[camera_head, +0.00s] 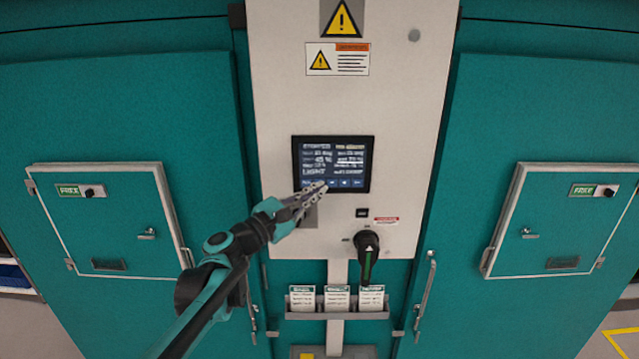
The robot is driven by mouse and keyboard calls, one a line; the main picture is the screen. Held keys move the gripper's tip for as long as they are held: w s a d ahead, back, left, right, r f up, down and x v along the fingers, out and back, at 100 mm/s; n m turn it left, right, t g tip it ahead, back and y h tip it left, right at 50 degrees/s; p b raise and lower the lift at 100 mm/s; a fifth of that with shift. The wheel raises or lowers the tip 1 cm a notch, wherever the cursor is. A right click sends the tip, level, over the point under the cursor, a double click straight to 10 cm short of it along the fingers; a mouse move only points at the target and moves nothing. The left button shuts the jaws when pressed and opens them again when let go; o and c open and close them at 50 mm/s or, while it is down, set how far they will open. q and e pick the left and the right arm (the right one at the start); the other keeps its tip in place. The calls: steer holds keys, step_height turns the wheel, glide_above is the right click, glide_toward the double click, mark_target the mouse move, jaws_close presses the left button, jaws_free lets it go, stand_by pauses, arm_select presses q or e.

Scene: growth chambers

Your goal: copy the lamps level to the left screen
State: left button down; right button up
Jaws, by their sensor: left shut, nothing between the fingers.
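One dark screen (333,158) with white text and a row of blue buttons along its bottom edge is set in the pale central panel (410,100). Its text is too blurred to read fully; a large word like "LIGHT" shows at its lower left. My left gripper (320,187) is shut and empty, its fingertips at the lower left part of the screen over the button row. I cannot tell whether it touches the glass. The gripper hides some of the lower left buttons. My right gripper is not in view.
A black rotary handle (367,243) sits below right of the screen. A rack (337,313) with several cards hangs lower. Teal chamber doors on both sides carry small hatches (110,220) (560,220) with green "FREE" labels. Vertical door handles (426,290) stand beside the panel.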

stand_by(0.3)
arm_select(q)
steer(key=shift+w, duration=0.45)
steer(key=shift+w, duration=0.3)
stand_by(0.6)
steer(key=shift+s, duration=0.8)
steer(key=shift+s, duration=2.45)
